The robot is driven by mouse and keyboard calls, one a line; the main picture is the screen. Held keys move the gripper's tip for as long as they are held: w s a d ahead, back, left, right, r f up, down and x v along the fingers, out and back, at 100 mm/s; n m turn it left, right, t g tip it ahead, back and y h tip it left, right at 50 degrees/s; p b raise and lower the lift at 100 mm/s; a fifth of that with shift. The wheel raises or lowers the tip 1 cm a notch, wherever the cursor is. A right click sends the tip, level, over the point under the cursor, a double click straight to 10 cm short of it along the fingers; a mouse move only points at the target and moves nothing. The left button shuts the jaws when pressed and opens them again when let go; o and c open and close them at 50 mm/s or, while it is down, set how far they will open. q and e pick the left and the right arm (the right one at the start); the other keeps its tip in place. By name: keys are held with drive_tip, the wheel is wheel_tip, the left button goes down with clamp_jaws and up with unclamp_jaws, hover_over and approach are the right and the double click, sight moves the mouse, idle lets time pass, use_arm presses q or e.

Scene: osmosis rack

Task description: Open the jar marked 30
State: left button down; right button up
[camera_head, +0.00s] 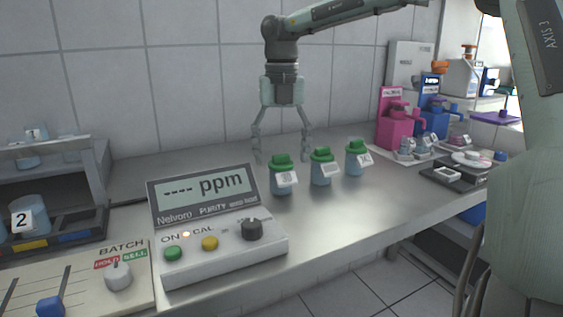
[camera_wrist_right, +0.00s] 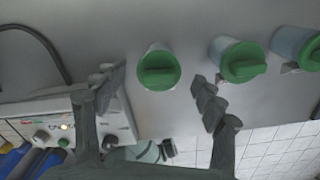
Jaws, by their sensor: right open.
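Three blue-grey jars with green lids stand in a row on the counter: a left jar (camera_head: 282,180), a middle jar (camera_head: 321,170) and a right jar (camera_head: 356,160). Each has a white tag; I cannot read the numbers, so I cannot tell which is 30. My right gripper (camera_head: 283,158) hangs pointing down, open and empty, above and behind the left jar. In the right wrist view, the left jar's lid (camera_wrist_right: 159,70) lies ahead between the spread fingers (camera_wrist_right: 160,90), not touched. The middle jar's lid (camera_wrist_right: 241,62) is right of them. My left gripper is not in view.
A purity meter (camera_head: 215,222) with a ppm display stands left of the jars. A batch panel (camera_head: 85,275) and a shelf with numbered cups (camera_head: 28,217) are farther left. Pink (camera_head: 392,122) and blue dispensers (camera_head: 432,108) stand at the back right. The counter before the jars is clear.

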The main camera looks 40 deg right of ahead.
drive_tip(key=c, duration=0.8)
drive_tip(key=shift+c, duration=0.2)
drive_tip(key=shift+r, duration=0.1)
